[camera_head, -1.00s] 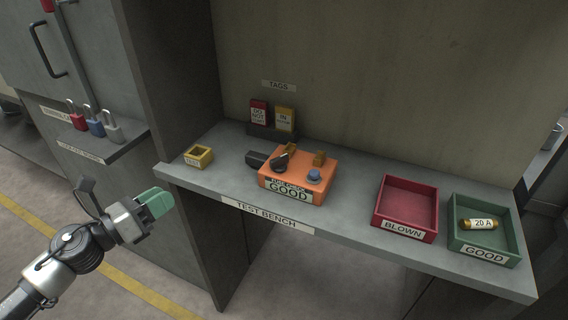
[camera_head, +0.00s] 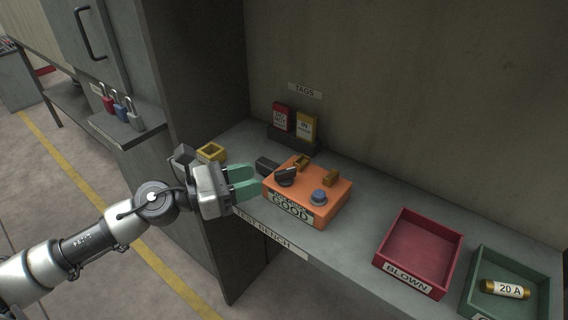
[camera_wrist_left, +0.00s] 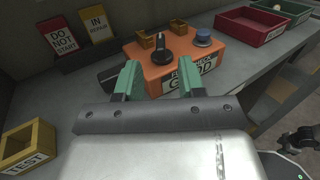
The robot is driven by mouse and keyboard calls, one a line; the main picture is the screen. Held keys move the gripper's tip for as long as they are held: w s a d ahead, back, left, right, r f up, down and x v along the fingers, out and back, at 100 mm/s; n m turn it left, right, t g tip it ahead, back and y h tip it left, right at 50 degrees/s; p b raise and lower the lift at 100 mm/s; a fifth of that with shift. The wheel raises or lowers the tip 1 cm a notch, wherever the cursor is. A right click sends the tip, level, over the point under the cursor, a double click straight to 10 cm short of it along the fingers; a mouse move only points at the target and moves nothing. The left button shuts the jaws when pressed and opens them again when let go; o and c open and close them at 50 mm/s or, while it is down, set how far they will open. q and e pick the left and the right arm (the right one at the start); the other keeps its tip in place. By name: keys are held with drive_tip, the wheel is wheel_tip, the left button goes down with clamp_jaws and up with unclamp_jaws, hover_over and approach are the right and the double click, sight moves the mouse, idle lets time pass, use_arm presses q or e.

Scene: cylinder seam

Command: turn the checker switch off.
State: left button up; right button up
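The orange checker box (camera_head: 325,205) stands on the test bench, with a label reading GOOD on its front. Its black rotary switch (camera_head: 286,176) is on the top, towards the left, beside a blue button (camera_head: 319,195) and two brass clips. The switch also shows in the left wrist view (camera_wrist_left: 159,45). My left gripper (camera_head: 250,183) is open and empty, just left of the box. In the left wrist view its green fingertips (camera_wrist_left: 158,80) stand apart in front of the box, with the switch beyond the gap. My right gripper is not identifiable.
A tag holder (camera_head: 293,137) with red and yellow tags is behind the box. A red BLOWN tray (camera_head: 417,252) and a green GOOD tray (camera_head: 541,292) holding a 20 A fuse (camera_head: 504,288) lie to the right.

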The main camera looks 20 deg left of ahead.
sight(283, 170)
use_arm(q)
drive_tip(key=p+x, duration=0.3)
drive_tip(key=x, duration=0.4)
drive_tip(key=shift+w+d, duration=0.15)
drive_tip(key=shift+d, duration=0.05)
clamp_jaws()
drive_tip(key=shift+p, duration=0.3)
